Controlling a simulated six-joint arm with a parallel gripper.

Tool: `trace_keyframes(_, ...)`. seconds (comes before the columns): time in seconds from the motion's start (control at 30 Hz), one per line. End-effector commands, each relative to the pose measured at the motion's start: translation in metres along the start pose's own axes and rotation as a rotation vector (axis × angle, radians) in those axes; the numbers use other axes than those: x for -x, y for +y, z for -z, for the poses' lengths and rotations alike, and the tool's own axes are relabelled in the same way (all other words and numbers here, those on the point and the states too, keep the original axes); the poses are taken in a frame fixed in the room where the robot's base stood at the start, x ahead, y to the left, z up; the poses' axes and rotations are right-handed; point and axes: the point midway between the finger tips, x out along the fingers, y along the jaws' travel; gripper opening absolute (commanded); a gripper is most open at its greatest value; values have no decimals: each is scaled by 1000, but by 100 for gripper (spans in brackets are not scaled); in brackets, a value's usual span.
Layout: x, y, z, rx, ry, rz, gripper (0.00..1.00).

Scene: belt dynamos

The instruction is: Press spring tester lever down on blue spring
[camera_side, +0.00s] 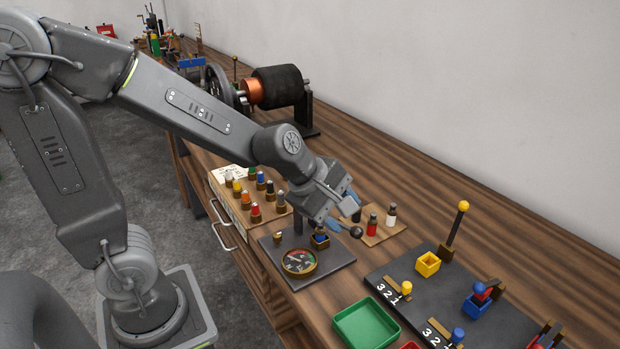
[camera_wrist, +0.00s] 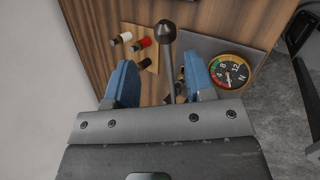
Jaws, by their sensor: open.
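The spring tester stands on a dark plate (camera_side: 335,262) with a round gauge (camera_side: 299,262), whose face reads clearly in the wrist view (camera_wrist: 230,71). Its lever ends in a black ball knob (camera_side: 356,232); in the wrist view the knob (camera_wrist: 166,32) points away from my palm. A blue piece (camera_side: 320,240), likely the blue spring, sits on the plate under the lever; in the wrist view it is largely hidden. My gripper (camera_side: 343,214) is open over the tester. In the wrist view its blue fingers (camera_wrist: 163,80) stand either side of the lever rod, with visible gaps.
A wooden board (camera_side: 385,235) with red, white and black-topped pieces lies behind the tester. A rack of several coloured pegs (camera_side: 255,208) is to its left. A green tray (camera_side: 366,325) and a dark fixture board (camera_side: 450,290) lie to the right.

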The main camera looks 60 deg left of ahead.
Motion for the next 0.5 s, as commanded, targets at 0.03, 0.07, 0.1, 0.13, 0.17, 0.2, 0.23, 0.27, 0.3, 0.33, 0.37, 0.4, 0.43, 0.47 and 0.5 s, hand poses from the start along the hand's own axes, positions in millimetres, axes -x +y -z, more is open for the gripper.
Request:
trace_keyframes(0.03,11,2,1,-1,2,-8,49)
trace_keyframes(0.07,16,1,1,0,6,-7,49)
trace_keyframes(0.1,25,2,1,0,2,-7,49)
trace_keyframes(0.13,31,1,0,1,2,-8,49)
trace_keyframes(0.17,37,1,1,0,3,-8,49)
trace_keyframes(0.2,44,1,1,1,6,-7,49)
trace_keyframes(0.23,50,1,1,1,4,-6,49)
trace_keyframes(0.27,55,1,1,1,4,-6,49)
trace_keyframes(0.3,62,1,1,1,4,-5,49)
trace_keyframes(0.33,67,1,1,1,4,-6,49)
trace_keyframes(0.37,71,0,1,1,6,-4,49)
trace_keyframes(0.4,77,1,1,2,5,-5,49)
trace_keyframes(0.43,80,0,1,2,4,-3,49)
trace_keyframes(0.47,84,0,1,2,4,-3,49)
trace_keyframes(0.5,87,0,1,2,4,-1,49)
